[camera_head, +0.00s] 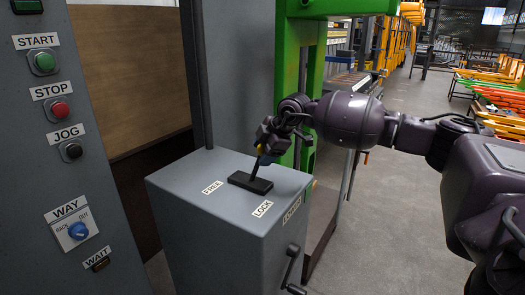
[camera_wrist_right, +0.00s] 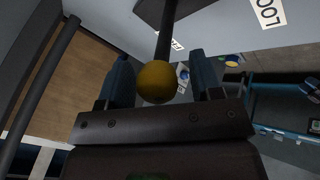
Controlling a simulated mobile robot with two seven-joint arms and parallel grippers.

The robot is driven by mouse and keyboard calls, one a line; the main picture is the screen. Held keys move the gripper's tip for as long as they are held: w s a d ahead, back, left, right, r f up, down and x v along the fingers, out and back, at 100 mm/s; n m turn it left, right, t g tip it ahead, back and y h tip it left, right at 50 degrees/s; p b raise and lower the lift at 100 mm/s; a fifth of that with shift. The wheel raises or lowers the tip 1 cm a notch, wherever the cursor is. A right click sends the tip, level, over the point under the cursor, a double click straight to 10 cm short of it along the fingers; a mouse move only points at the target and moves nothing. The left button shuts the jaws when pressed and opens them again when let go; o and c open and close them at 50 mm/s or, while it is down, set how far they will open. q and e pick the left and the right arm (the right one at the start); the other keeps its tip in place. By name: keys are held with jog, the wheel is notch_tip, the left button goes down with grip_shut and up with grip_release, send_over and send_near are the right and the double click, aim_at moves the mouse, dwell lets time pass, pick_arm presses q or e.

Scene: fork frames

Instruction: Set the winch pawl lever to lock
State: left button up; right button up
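The winch pawl lever (camera_head: 256,168) is a thin dark rod rising from a black base plate (camera_head: 250,182) on a grey cabinet top. It leans slightly right in the head view. The FREE label (camera_head: 212,187) is left of the base, the LOCK label (camera_head: 262,208) in front of it. My right gripper (camera_head: 266,147) is at the lever's upper end, and hides the knob in the head view. In the right wrist view, the yellow ball knob (camera_wrist_right: 155,82) sits between the spread fingers of the gripper (camera_wrist_right: 160,72), with a gap visible at the right finger. My left gripper is out of view.
The grey cabinet (camera_head: 205,228) has a crank handle (camera_head: 292,268) on its right side. A control panel (camera_head: 50,150) with buttons stands at the left. A green post (camera_head: 290,60) rises close behind my right gripper. Open floor lies to the right.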

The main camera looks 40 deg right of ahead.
jog(key=shift+w, duration=0.1)
jog(key=shift+r, duration=0.1)
jog(key=shift+r, duration=0.25)
jog(key=v, duration=1)
jog(key=shift+s+d, duration=0.1)
jog(key=shift+s, duration=0.1)
